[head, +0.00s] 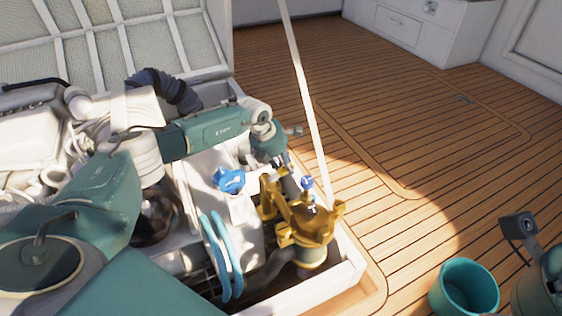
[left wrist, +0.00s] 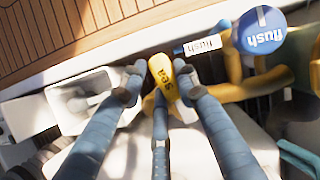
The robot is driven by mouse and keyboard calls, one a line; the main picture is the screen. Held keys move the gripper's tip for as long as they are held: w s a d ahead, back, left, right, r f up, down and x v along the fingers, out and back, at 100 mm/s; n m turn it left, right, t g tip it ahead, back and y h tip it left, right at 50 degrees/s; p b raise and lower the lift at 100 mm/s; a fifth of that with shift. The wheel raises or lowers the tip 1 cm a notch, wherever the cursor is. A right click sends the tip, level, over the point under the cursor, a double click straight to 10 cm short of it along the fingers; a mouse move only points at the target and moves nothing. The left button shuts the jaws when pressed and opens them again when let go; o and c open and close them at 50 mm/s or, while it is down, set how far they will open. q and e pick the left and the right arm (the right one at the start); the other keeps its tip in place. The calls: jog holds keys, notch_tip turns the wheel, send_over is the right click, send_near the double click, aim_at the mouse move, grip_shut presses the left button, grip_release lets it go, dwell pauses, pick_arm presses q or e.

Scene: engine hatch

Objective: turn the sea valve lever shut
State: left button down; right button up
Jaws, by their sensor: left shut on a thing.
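In the head view my left gripper (head: 289,172) reaches down over the brass valve body (head: 306,222) at the hatch's right corner. The lever is largely hidden there behind the fingers and brass parts. A blue round "flush" cap (left wrist: 263,30) and a white "flush" tag (left wrist: 203,44) sit right of the lever in the wrist view. My right gripper does not show.
The hatch rim (head: 347,285) runs close beside the valve. A pale prop pole (head: 305,95) rises next to it. Light-blue hoses (head: 220,255) and a blue cap (head: 229,180) lie left of it. A teal bucket (head: 466,288) stands right. The wooden deck (head: 400,130) is clear.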

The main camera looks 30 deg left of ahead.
aim_at(274, 176)
pick_arm(q)
jog(key=shift+s+d+m+g+h, duration=0.15)
jog(key=shift+d+m+h, duration=0.15)
jog(key=shift+m, duration=0.35)
jog(key=shift+s+d+m+g+h, duration=0.1)
jog(key=shift+d+m+g+h, duration=0.2)
jog(key=shift+m, duration=0.35)
jog(key=c, duration=1.3)
grip_release()
jog(key=shift+t, duration=0.25)
jog(key=shift+s+a+r, duration=0.1)
jog(key=shift+r, duration=0.25)
jog(key=v, duration=1.1)
jog(key=shift+r, duration=0.1)
